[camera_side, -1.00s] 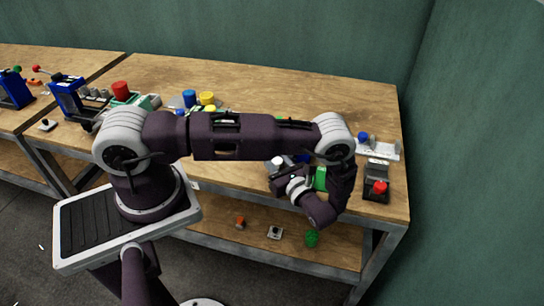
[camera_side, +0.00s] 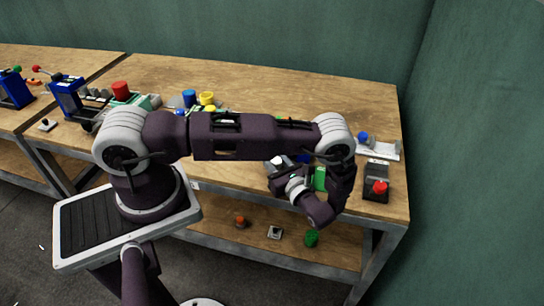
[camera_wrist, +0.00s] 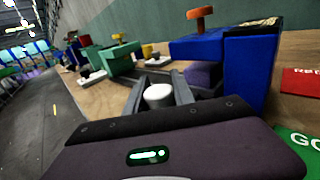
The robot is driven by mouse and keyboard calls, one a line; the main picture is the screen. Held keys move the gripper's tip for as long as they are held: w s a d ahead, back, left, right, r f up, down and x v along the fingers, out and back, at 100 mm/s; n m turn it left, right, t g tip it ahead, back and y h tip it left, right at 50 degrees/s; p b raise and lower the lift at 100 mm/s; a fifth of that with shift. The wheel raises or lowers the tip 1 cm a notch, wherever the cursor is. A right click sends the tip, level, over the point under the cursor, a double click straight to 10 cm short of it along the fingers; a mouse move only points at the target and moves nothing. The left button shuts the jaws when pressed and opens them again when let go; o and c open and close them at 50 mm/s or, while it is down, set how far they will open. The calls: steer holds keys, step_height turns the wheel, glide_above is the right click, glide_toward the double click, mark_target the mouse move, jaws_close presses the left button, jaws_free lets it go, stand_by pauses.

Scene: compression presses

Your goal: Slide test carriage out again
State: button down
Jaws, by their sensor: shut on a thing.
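In the wrist view, the two dark fingers of my gripper (camera_wrist: 160,88) stand on either side of a white round knob (camera_wrist: 158,96) and are shut on it. The knob seems to be the handle of the test carriage, whose body I cannot make out. A blue press (camera_wrist: 250,70) with an orange handle (camera_wrist: 200,14) stands just to the right of the fingers. In the side view, my gripper (camera_side: 276,172) is at the front edge of the bench, and my arm hides most of the press.
A red panel (camera_wrist: 302,82) and a green GO panel (camera_wrist: 300,145) lie right of the press. A dark box with a red button (camera_side: 378,188) stands at the bench's right end. Other devices stand to the left.

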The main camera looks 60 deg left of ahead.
steer(key=s+a, duration=0.8)
steer(key=shift+s+a, duration=0.15)
steer(key=shift+s, duration=0.05)
steer(key=c, duration=1.1)
jaws_free()
steer(key=shift+o, duration=0.2)
steer(key=d, duration=0.7)
steer(key=shift+d, duration=0.1)
